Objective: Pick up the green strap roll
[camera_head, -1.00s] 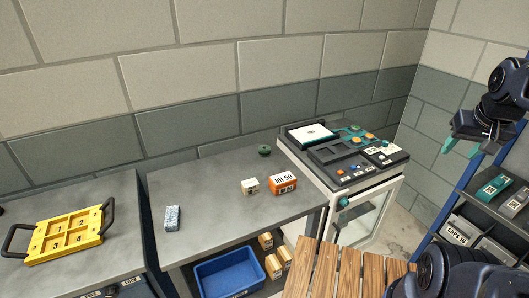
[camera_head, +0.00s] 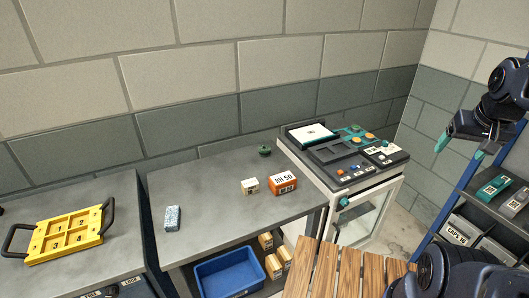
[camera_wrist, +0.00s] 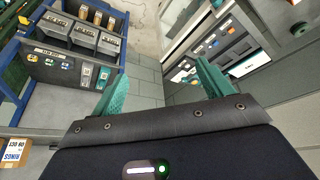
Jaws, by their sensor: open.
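The green strap roll (camera_head: 264,150) is a small dark green ring-shaped piece standing near the back right of the grey worktop, close to the wall. A round green piece at the upper right edge of the wrist view (camera_wrist: 301,29) looks like the same roll, on a grey surface. My gripper (camera_head: 460,149) is at the right of the head view, in the air near the shelf rack and well away from the roll. Its teal fingers are spread apart with nothing between them, as the wrist view (camera_wrist: 160,82) also shows.
An orange box marked RH 50 (camera_head: 283,183), a small cream box (camera_head: 250,186) and a blue-grey block (camera_head: 172,218) stand on the worktop (camera_head: 215,200). A machine with a control panel (camera_head: 345,150) stands between worktop and rack (camera_head: 460,205). A slatted wooden surface (camera_head: 335,270) is in front.

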